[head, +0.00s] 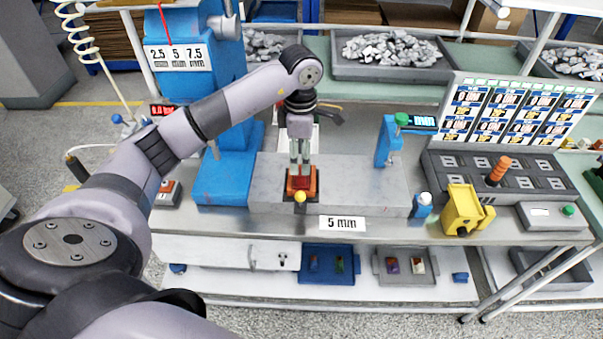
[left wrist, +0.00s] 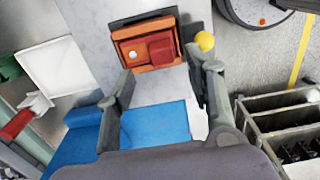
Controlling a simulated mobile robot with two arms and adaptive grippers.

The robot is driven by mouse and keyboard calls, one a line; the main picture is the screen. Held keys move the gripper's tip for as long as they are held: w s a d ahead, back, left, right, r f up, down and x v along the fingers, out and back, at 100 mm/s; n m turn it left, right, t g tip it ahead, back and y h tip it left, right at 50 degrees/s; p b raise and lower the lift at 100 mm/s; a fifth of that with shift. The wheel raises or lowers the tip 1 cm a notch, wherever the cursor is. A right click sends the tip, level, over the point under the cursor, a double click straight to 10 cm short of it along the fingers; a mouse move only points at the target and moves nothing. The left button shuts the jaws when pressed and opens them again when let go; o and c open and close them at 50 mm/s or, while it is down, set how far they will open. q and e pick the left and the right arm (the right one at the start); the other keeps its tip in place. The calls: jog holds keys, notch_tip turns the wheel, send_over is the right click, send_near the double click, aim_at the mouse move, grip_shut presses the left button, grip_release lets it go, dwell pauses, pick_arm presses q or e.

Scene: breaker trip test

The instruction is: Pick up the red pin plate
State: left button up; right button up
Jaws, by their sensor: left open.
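The red pin plate (head: 302,183) appears as a small red block in an orange-and-dark holder on the grey bench block. In the left wrist view the red block (left wrist: 161,49) lies on the orange holder (left wrist: 128,59), beyond my fingertips; no pins can be made out. My left gripper (head: 300,168) points down over the holder, and its fingers partly cover it in the head view. In the left wrist view my left gripper (left wrist: 160,78) is open with nothing between its fingers. A yellow ball knob (head: 300,197) is at the holder's front. My right gripper is out of view.
A blue press column (head: 232,150) stands left of the holder. A blue post (head: 388,140), a yellow device (head: 462,212) and a grey panel with an orange handle (head: 499,166) stand to the right. The grey block (head: 350,180) is bare right of the holder.

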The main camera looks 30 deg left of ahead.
pick_arm(q)
jog(key=shift+f, duration=0.55)
jog(key=shift+d+f+p, duration=0.1)
jog(key=shift+f+p, duration=0.2)
jog(key=shift+p, duration=0.2)
notch_tip(320, 180, down, 4)
jog(key=shift+s+r+p, duration=0.1)
jog(key=shift+r+p, duration=0.1)
jog(key=shift+p, duration=0.75)
jog(key=shift+f, duration=0.45)
grip_shut()
